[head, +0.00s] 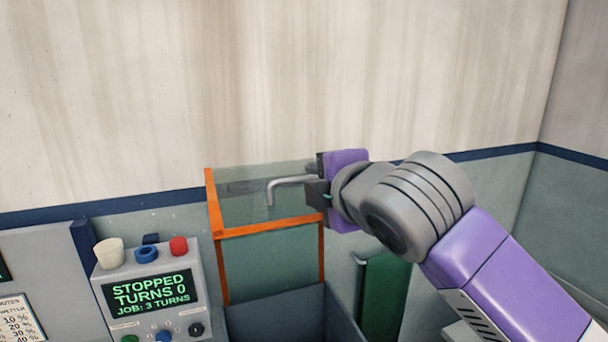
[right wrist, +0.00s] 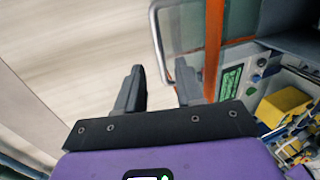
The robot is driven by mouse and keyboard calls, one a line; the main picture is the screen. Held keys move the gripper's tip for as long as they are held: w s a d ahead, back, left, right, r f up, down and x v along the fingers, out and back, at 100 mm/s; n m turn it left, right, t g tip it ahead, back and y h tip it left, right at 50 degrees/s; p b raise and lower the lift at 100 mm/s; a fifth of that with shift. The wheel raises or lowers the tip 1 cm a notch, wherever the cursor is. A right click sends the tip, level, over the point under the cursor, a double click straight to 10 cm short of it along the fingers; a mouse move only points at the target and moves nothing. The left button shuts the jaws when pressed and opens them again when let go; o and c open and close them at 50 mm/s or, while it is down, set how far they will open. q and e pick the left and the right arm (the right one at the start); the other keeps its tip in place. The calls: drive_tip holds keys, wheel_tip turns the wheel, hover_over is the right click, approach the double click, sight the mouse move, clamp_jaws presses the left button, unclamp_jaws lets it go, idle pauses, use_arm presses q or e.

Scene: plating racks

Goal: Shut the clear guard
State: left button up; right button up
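The clear guard is a see-through pane with orange edging (head: 270,228), standing over a grey-blue tank in the head view. Its orange edge also shows in the right wrist view (right wrist: 213,50). A grey bent bar handle (head: 290,181) is on the guard, and its right end reaches my right gripper. My right gripper (head: 318,180) is at the guard's right side with its fingers apart. In the right wrist view the handle (right wrist: 155,45) lies ahead of the gap between the fingers (right wrist: 160,88); whether it is between them I cannot tell. My left gripper is out of view.
A control box (head: 150,290) left of the guard has a screen reading "STOPPED TURNS 0, JOB: 3 TURNS", with blue and red knobs and a cream cup-shaped item on top. A green panel (head: 385,295) stands right of the tank (head: 275,315). Yellow items (right wrist: 285,105) show in the wrist view.

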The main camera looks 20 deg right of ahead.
drive_tip(key=x, duration=0.6)
drive_tip(key=shift+p, duration=0.3)
drive_tip(key=shift+s, duration=0.15)
drive_tip(key=shift+c, duration=1.3)
clamp_jaws()
